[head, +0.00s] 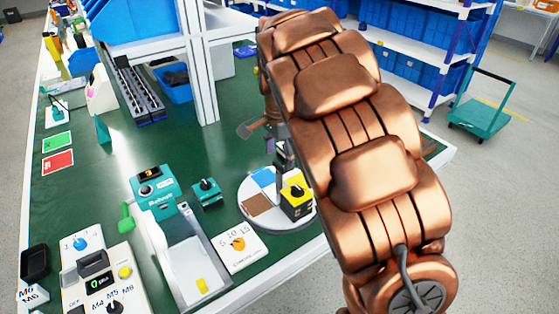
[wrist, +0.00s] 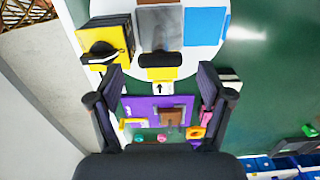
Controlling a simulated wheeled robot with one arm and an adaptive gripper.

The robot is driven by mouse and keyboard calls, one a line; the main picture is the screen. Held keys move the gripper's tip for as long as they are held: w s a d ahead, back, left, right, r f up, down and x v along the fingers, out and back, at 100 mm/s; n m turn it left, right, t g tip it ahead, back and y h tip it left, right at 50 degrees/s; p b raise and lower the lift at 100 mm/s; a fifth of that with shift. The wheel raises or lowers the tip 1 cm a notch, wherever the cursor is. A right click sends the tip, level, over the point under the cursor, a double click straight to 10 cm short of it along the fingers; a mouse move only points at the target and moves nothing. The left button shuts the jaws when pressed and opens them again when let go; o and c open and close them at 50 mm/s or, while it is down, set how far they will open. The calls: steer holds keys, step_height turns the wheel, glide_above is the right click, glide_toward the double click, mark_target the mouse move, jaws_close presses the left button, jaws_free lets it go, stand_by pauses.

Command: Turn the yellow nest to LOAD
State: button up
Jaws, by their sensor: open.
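A round white turntable (head: 250,186) carries blue, brown and yellow parts. The yellow nest (head: 297,207) is a yellow block with a black knob on top, at the turntable's right side. In the wrist view the yellow nest (wrist: 118,24) is at upper left on the white disc (wrist: 188,54). A black and yellow post (wrist: 160,66) stands at the disc's edge, with a white arrow label (wrist: 163,88) beside it. My gripper (wrist: 160,78) is open, its fingers on either side of the post and apart from it. In the head view my arm hides much of it. No LOAD lettering is readable.
A grey plate (wrist: 158,27) and a blue plate (wrist: 205,26) lie on the disc. A purple board (wrist: 140,103) with small tools shows between my fingers.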

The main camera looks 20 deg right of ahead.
step_height(320, 180, up, 10)
stand_by(0.5)
stand_by(0.3)
